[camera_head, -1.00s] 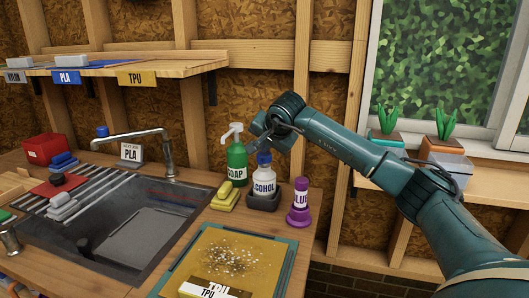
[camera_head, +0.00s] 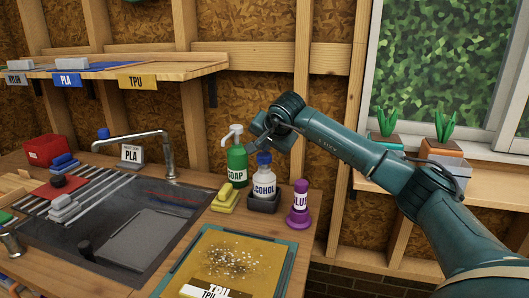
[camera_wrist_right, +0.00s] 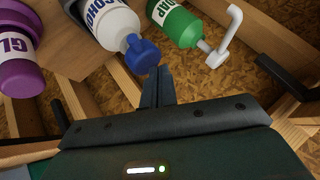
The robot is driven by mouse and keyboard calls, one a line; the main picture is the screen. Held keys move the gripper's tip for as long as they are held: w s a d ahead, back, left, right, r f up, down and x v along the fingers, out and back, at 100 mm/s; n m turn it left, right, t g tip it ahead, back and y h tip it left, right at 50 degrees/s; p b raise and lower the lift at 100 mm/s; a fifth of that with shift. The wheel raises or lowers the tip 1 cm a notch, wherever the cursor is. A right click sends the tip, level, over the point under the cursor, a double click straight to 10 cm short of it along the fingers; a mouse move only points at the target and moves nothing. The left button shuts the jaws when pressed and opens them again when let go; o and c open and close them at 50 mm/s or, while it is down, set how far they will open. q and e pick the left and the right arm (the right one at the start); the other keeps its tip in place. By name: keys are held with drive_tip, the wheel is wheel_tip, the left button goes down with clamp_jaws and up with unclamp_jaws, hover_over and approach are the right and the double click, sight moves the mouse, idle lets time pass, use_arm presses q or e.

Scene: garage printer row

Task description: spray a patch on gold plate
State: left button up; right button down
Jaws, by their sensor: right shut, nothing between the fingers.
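The gold plate (camera_head: 212,249) lies on a teal-edged mat at the front of the bench, with pale specks over its middle. A TPU label (camera_head: 207,291) sits at its front edge. The white alcohol bottle (camera_head: 264,183) with a blue spray top stands upright in a dark holder behind the plate. My right gripper (camera_head: 263,146) is above and behind the bottle's top. In the right wrist view its fingers (camera_wrist_right: 158,75) are shut and empty, just beside the blue spray top (camera_wrist_right: 143,54); I cannot tell whether they touch it. My left gripper is not in view.
A green soap bottle (camera_head: 237,165) stands close left of the alcohol. A purple glue bottle (camera_head: 299,205) stands to its right. A yellow sponge (camera_head: 224,199) lies in front of the soap. The sink (camera_head: 127,212) with its tap (camera_head: 168,150) is at left. A shelf (camera_head: 185,70) overhangs.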

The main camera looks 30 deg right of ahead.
sight(266, 156)
wheel_tip(266, 156, up, 6)
drive_tip(key=p, duration=0.5)
idle(1.0)
